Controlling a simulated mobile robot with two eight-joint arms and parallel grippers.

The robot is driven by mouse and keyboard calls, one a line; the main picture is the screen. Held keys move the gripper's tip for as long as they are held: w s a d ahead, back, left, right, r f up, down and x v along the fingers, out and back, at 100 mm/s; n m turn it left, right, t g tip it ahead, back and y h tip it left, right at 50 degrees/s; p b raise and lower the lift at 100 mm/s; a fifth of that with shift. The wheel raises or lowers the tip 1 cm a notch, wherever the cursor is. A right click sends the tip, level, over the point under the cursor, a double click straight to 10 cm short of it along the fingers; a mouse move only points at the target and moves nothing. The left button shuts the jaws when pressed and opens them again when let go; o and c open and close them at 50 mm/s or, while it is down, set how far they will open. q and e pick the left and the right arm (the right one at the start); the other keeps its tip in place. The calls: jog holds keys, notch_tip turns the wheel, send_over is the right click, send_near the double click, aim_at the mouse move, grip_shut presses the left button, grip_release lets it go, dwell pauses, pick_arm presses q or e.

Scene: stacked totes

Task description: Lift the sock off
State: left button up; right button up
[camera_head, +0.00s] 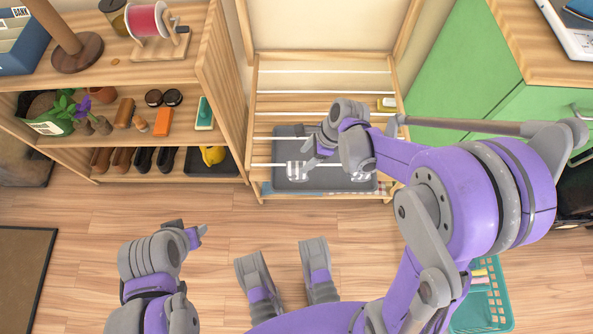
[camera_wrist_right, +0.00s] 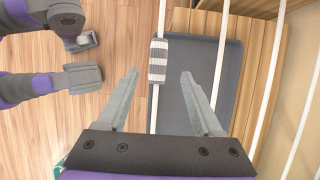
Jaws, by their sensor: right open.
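A grey-and-white striped sock (camera_head: 297,170) hangs over a front white rod of the wooden drying rack (camera_head: 254,100). In the right wrist view the sock (camera_wrist_right: 158,60) lies over the rod, ahead of and between the fingertips of my right gripper (camera_wrist_right: 159,76). The fingers are spread apart and do not touch it. In the head view my right gripper (camera_head: 311,151) is just right of the sock, above the rack. A second striped piece (camera_head: 360,176) shows farther right, partly hidden by my right arm. My left gripper (camera_head: 188,230) is low at left, far from the rack; its jaws are unclear.
A dark grey tray (camera_head: 283,184) lies under the rods. A wooden shelf (camera_head: 215,60) with shoes, plants and a spool stands close on the left. A green cabinet (camera_head: 455,75) is on the right. A teal basket (camera_head: 495,300) is at lower right. The floor before the rack is clear.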

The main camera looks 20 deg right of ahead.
aim_at(302, 163)
jog(key=x, duration=0.3)
jog(key=shift+b, duration=0.35)
jog(key=x, duration=0.2)
jog(key=b+x, duration=0.1)
jog(key=x, duration=0.1)
jog(key=b+x, duration=0.1)
jog(key=shift+a+f, duration=0.25)
jog(key=shift+a, duration=0.15)
grip_shut()
